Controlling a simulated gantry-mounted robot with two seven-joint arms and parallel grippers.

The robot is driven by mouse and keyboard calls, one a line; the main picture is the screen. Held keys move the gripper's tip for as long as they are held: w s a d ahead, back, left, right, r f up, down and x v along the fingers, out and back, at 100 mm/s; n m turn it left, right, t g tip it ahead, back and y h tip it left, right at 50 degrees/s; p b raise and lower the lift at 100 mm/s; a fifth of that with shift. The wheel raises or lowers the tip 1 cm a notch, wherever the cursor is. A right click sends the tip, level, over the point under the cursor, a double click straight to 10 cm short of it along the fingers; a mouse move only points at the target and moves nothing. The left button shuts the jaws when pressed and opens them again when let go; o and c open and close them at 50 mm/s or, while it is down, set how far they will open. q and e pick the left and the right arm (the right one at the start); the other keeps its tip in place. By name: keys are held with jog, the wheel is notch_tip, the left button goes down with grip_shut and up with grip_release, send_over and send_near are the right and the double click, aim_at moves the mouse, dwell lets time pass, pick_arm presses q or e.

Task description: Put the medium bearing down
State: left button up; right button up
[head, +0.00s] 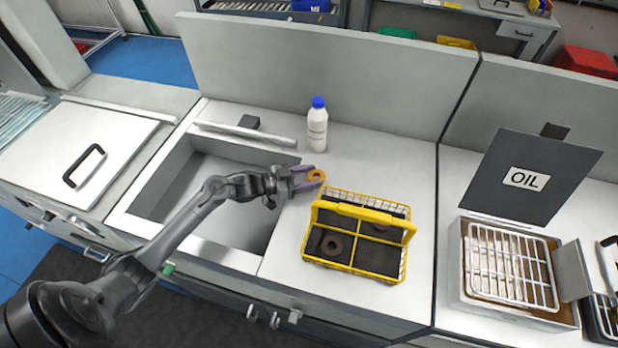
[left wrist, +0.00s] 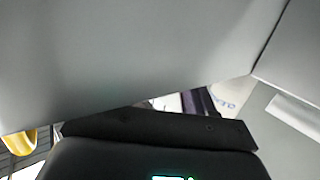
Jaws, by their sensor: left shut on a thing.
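My left gripper (head: 306,179) is shut on an orange-brown ring, the bearing (head: 316,174). It holds the ring just off the back left corner of the yellow wire basket (head: 350,268), near the sink's right edge. The basket has a yellow handle and dark-lined compartments. A dark ring (head: 332,244) lies in its front left compartment. The handle partly hides the back compartments. In the left wrist view the fingertips and the held ring are not visible; a yellow piece (left wrist: 17,140) shows at the left edge. My right gripper is not in view.
A white bottle with a blue cap (head: 317,128) stands behind the gripper. An open sink (head: 160,190) lies left of the basket. At right are an oil box with a wire rack (head: 510,265) and its raised lid (head: 535,178). Counter behind the basket is clear.

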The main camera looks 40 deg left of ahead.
pick_arm(q)
jog(key=shift+f, duration=0.1)
jog(key=o, duration=1.1)
jog(key=shift+r, duration=0.2)
jog(key=p+v, duration=0.1)
jog(key=v, duration=0.9)
jog(key=shift+s+a+f, duration=0.1)
jog(key=shift+s+f, duration=0.05)
jog(key=shift+o, duration=0.6)
jog(key=shift+v, duration=0.8)
